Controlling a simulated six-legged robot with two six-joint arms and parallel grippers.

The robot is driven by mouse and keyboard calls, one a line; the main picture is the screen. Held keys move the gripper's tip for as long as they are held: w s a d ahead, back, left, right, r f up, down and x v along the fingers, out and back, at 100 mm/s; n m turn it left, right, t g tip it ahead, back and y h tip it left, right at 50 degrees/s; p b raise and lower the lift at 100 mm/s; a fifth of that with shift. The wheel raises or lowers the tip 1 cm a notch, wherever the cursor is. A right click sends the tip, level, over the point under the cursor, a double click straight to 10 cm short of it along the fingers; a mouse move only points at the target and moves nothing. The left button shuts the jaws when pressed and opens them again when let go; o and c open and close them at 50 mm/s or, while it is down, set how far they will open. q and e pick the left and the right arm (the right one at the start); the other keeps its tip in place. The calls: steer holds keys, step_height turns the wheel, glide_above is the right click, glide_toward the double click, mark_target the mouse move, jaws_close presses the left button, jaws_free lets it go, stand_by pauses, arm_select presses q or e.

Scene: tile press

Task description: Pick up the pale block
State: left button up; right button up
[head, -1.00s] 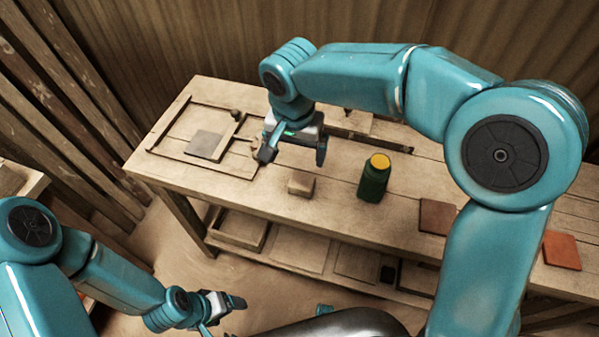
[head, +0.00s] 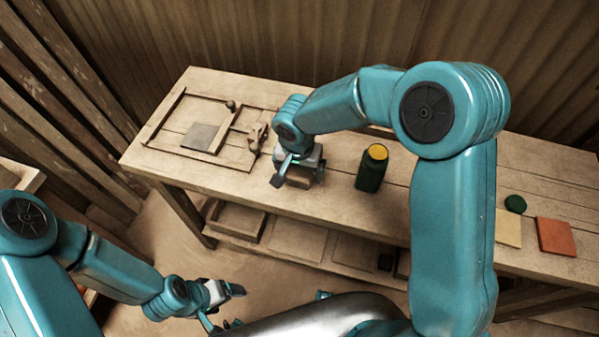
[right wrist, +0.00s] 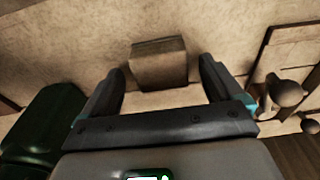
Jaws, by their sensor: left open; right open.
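The pale block (head: 299,182) is a small tan box on the workbench top (head: 330,205), left of the green bottle. My right gripper (head: 297,177) is open and low over it, partly hiding it in the head view. In the right wrist view the block (right wrist: 158,63) lies ahead, between the lines of the two open fingers (right wrist: 163,72), with clear gaps on both sides. No contact with the block shows. My left gripper (head: 226,308) is open and empty, low in front of the bench.
A green bottle (head: 371,170) with a yellow cap stands right of the block. A framed area with a grey tile (head: 201,136) lies to the left. An orange tile (head: 556,237), a cream tile (head: 508,228) and a green disc (head: 515,204) lie at the right. Trays sit on the lower shelf.

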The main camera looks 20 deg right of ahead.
mark_target(300, 172)
steer(key=shift+w+d+f, duration=0.1)
steer(key=shift+w+f, duration=0.1)
steer(key=shift+f, duration=0.7)
steer(key=shift+s+r, duration=0.1)
steer(key=shift+s, duration=0.05)
steer(key=c, duration=1.1)
steer(key=shift+o, duration=0.2)
step_height(300, 172, up, 20)
steer(key=o, duration=0.5)
steer(key=c, duration=0.4)
